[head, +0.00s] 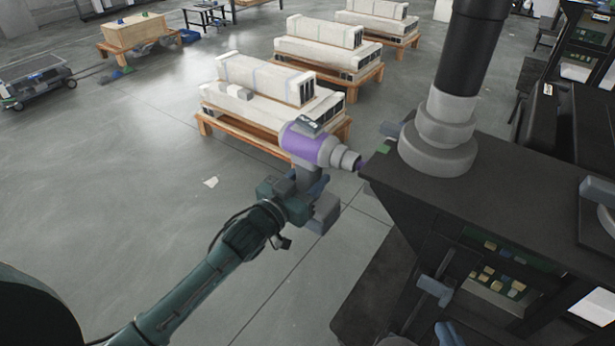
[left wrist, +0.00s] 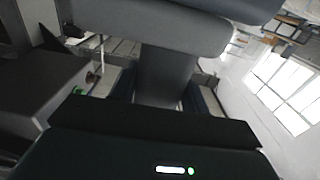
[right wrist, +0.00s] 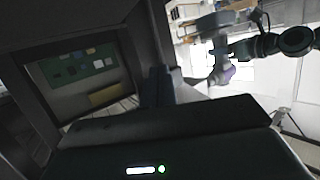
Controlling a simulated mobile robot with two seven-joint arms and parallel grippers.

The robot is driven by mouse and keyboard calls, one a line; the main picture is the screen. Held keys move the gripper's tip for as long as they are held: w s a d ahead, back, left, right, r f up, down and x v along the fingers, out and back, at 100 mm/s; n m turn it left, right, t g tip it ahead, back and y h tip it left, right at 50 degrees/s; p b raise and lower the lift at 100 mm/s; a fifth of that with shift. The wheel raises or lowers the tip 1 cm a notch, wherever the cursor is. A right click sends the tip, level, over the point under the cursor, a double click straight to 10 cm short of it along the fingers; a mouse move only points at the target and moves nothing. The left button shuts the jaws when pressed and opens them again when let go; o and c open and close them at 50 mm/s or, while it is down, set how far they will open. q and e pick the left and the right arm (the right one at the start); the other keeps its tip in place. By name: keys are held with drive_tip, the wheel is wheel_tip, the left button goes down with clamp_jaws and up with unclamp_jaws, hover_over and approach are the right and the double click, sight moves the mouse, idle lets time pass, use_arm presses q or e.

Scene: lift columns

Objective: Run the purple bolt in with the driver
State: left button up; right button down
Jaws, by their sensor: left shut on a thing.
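The driver (head: 305,143) has a purple and grey body and a stepped grey nose pointing right. My left gripper (head: 310,184) is shut on the driver's grip and holds it upright above the floor. In the left wrist view the driver (left wrist: 165,75) fills the space ahead of the gripper. The nose tip is at the left edge of the black-topped stand. A small purple bit, seemingly the purple bolt (head: 363,166), shows at the tip; whether they touch is unclear. My right gripper (right wrist: 168,88) is dark and blurred near a dark cabinet; its jaw opening is unclear.
The black-topped stand (head: 500,205) carries a thick grey and black column (head: 450,120). Pallets with long pale blocks (head: 265,82) stand behind the driver. A cart (head: 35,80) is at far left. The floor at left is open.

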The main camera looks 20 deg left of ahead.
use_arm(q)
drive_tip(key=shift+r+p, duration=0.25)
drive_tip(key=shift+p, duration=0.05)
use_arm(e)
drive_tip(key=shift+r, duration=0.4)
use_arm(q)
drive_tip(key=shift+s+d, duration=0.25)
drive_tip(key=shift+d, duration=0.45)
use_arm(e)
drive_tip(key=shift+r, duration=0.1)
idle(1.4)
use_arm(q)
drive_tip(key=shift+d+p, duration=0.1)
drive_tip(key=shift+p, duration=0.5)
use_arm(e)
drive_tip(key=shift+r, duration=0.45)
use_arm(q)
drive_tip(key=shift+s+d+p, duration=0.2)
drive_tip(key=shift+d+p, duration=0.3)
drive_tip(key=shift+p, duration=0.25)
use_arm(e)
drive_tip(key=shift+r, duration=0.75)
idle(0.9)
use_arm(q)
drive_tip(key=shift+a, duration=0.1)
